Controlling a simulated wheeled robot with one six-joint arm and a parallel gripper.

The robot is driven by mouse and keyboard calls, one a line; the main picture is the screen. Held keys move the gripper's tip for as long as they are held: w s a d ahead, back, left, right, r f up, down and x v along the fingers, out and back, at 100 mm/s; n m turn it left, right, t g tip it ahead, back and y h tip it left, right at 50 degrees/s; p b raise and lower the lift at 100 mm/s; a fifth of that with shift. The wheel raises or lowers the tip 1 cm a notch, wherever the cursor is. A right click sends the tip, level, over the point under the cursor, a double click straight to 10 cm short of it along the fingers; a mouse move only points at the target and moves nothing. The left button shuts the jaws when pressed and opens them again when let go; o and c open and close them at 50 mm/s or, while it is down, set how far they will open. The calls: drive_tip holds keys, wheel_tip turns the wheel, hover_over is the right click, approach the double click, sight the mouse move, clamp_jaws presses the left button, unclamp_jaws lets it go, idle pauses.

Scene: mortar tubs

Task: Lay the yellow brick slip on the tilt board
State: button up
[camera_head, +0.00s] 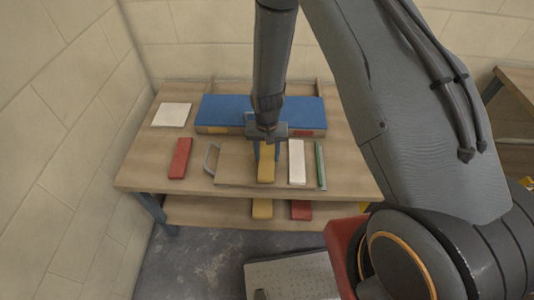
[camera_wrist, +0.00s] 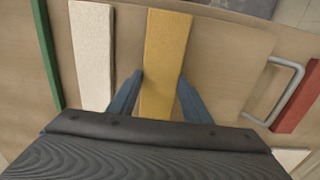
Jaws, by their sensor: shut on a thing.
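The yellow brick slip (camera_head: 266,172) is between the two blue fingers of my gripper (camera_head: 266,156), over the wooden tilt board (camera_head: 232,168) with a grey handle (camera_head: 211,158) at its left. In the wrist view the fingers of my gripper (camera_wrist: 160,78) are closed on the long sides of the yellow slip (camera_wrist: 166,45). The slip lies flat along the board's surface (camera_wrist: 225,65). I cannot tell whether it touches the board or hangs just above it. The slip's near end is hidden behind my gripper in the wrist view.
A white slip (camera_head: 297,161) and a green strip (camera_head: 320,165) lie right of the yellow slip. A red slip (camera_head: 180,158) and a white tile (camera_head: 171,115) are at left. A blue-topped block (camera_head: 222,108) stands behind. A lower shelf holds more slips (camera_head: 262,209).

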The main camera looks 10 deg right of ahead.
drive_tip(key=shift+f, duration=0.45)
drive_tip(key=o, duration=1.4)
drive_tip(key=shift+o, duration=0.2)
drive_tip(key=shift+b, duration=0.3)
drive_tip(key=shift+r+b, duration=0.8)
drive_tip(key=shift+r, duration=3.1)
drive_tip(key=s+d+r, duration=0.3)
drive_tip(key=s+r, duration=0.2)
drive_tip(key=r, duration=0.1)
drive_tip(key=s+d+r+n, duration=0.1)
drive_tip(key=s+d+r, duration=0.3)
drive_tip(key=r, duration=0.3)
drive_tip(key=s+d+r+n+t, duration=0.1)
drive_tip(key=s+d+r, duration=0.2)
drive_tip(key=s+r, duration=0.3)
drive_tip(key=shift+d+r, duration=0.25)
drive_tip(key=shift+r, duration=0.5)
